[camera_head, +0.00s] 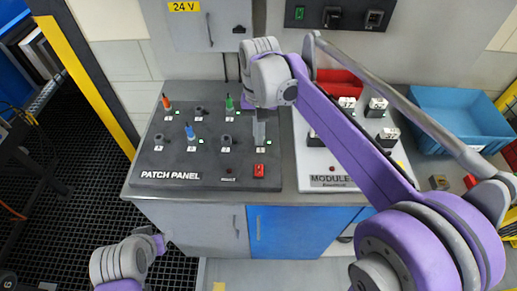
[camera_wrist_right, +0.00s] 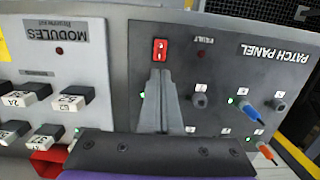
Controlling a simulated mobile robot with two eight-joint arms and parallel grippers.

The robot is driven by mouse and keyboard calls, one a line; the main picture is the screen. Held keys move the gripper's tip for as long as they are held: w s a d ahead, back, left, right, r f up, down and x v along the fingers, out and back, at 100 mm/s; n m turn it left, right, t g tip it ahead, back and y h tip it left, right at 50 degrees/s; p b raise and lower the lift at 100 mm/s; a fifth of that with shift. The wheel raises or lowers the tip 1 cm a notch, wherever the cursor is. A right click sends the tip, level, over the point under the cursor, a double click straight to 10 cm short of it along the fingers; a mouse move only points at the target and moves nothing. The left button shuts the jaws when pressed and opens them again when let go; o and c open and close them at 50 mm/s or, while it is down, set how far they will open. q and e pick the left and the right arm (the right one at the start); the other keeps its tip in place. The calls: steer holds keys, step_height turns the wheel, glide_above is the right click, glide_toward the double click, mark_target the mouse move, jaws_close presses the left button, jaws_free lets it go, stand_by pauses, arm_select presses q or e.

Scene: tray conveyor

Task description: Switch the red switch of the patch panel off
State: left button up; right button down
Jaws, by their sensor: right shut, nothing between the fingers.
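The patch panel (camera_head: 150,158) is a dark grey board on the bench. Its red switch (camera_head: 260,170) sits near the front right corner; it also shows in the right wrist view (camera_wrist_right: 160,50). White marks show on the switch, but I cannot tell its position. My right gripper (camera_head: 260,145) is shut and empty, pointing down just behind the switch. In the right wrist view its fingertips (camera_wrist_right: 160,74) are close to the switch's edge; I cannot tell whether they touch. My left gripper (camera_head: 161,243) is low at the front left, away from the panel, its fingers unclear.
Orange (camera_head: 166,102), blue (camera_head: 190,132) and green (camera_head: 229,102) plugs stand up from the panel. The light modules board (camera_head: 330,183) is close on the right, with several blocks. A blue bin (camera_head: 455,105) and a red bin (camera_head: 338,78) stand behind and right.

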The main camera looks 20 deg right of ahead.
steer(key=r, duration=0.3)
steer(key=shift+w, duration=0.2)
steer(key=shift+s+a+r, duration=0.1)
steer(key=shift+s+a, duration=0.05)
steer(key=shift+s, duration=0.7)
glide_toward(259, 174)
steer(key=f, duration=0.4)
steer(key=s+f, duration=0.1)
steer(key=f, duration=0.1)
steer(key=shift+a+f, duration=0.15)
steer(key=shift+f, duration=0.25)
